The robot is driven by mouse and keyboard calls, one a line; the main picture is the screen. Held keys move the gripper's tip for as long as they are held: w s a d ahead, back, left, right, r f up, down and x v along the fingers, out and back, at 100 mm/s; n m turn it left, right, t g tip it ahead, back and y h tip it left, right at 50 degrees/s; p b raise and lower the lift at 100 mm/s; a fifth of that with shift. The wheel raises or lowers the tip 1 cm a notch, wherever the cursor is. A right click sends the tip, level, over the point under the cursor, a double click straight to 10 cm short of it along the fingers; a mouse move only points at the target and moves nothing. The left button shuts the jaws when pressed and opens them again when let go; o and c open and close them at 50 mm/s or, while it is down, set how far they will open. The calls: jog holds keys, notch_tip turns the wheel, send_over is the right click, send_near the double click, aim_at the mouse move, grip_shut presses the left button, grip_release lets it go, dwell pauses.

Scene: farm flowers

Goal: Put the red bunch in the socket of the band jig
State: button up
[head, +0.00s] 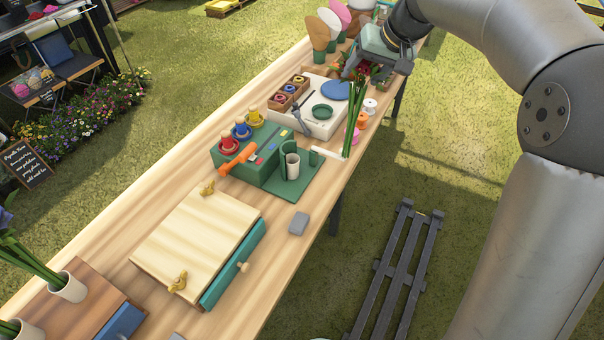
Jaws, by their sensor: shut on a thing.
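My gripper (366,68) is at the upper right, over the far right edge of the table. It is shut on the red bunch, whose red heads show beside the jaws; the jaw tips are partly hidden. The long green stems of the red bunch (354,122) reach toward the camera, ending near the table's right edge. Whether they touch anything below cannot be told. The green band jig (304,190) stands mid-table, with a pale cylindrical socket (292,167) in front of a curved green wall. The gripper and bunch are beyond the jig, apart from the socket.
Left of the socket is a green box (232,162) with red, blue and yellow spools and an orange handle (238,158). A white tray (318,128) lies behind it. Nearer are a wooden board (198,240) and a grey block (299,223). Small spools line the right edge.

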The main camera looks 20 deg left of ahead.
jog(key=s+a+n+b, duration=0.1)
jog(key=a+n, duration=0.1)
jog(key=a, duration=1.4)
notch_tip(320, 180, down, 11)
jog(key=shift+s+g, duration=0.15)
jog(key=shift+g, duration=0.25)
jog(key=o, duration=1.3)
jog(key=b+v, duration=0.1)
jog(key=v, duration=1.1)
jog(key=shift+d+r, duration=0.15)
jog(key=shift+d, duration=0.05)
